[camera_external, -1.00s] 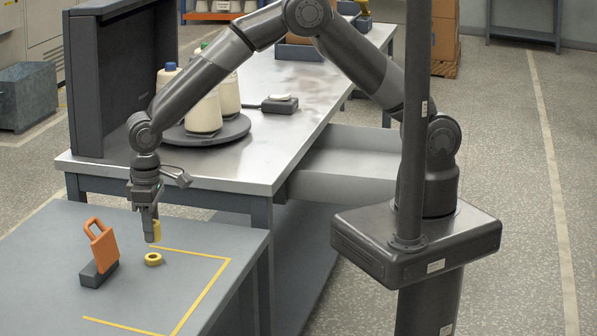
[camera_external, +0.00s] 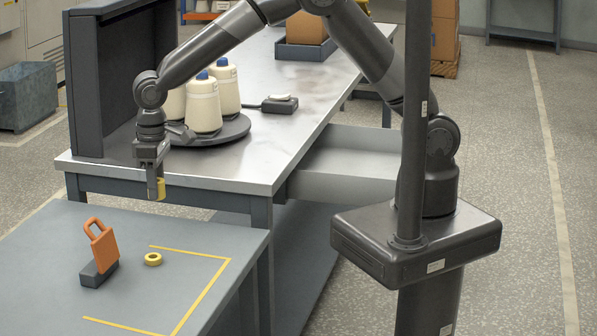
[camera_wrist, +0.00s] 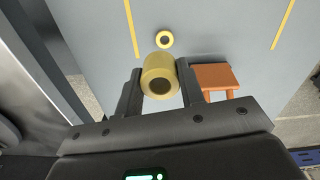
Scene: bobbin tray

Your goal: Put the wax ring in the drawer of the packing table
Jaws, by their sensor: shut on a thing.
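My gripper (camera_external: 156,188) is shut on a thick, dull-yellow ring (camera_external: 161,188), which looks like the wax ring. In the wrist view the ring (camera_wrist: 160,75) sits between the two fingers (camera_wrist: 160,88), its dark hole showing. It is held in the air above the grey front table, near the packing table's front edge. The packing table (camera_external: 240,171) has a metal top. Its drawer (camera_external: 345,187) is pulled out on the right side; its inside is partly visible, and my arm's base hides its right end.
A smaller yellow ring (camera_external: 153,259) lies on the grey table (camera_external: 215,239) by yellow tape lines. An orange padlock-shaped thing (camera_external: 103,246) stands beside it on a dark block. Bobbins (camera_external: 204,105) stand on a round dark tray (camera_external: 238,131). A dark panel (camera_external: 110,70) rises at the left.

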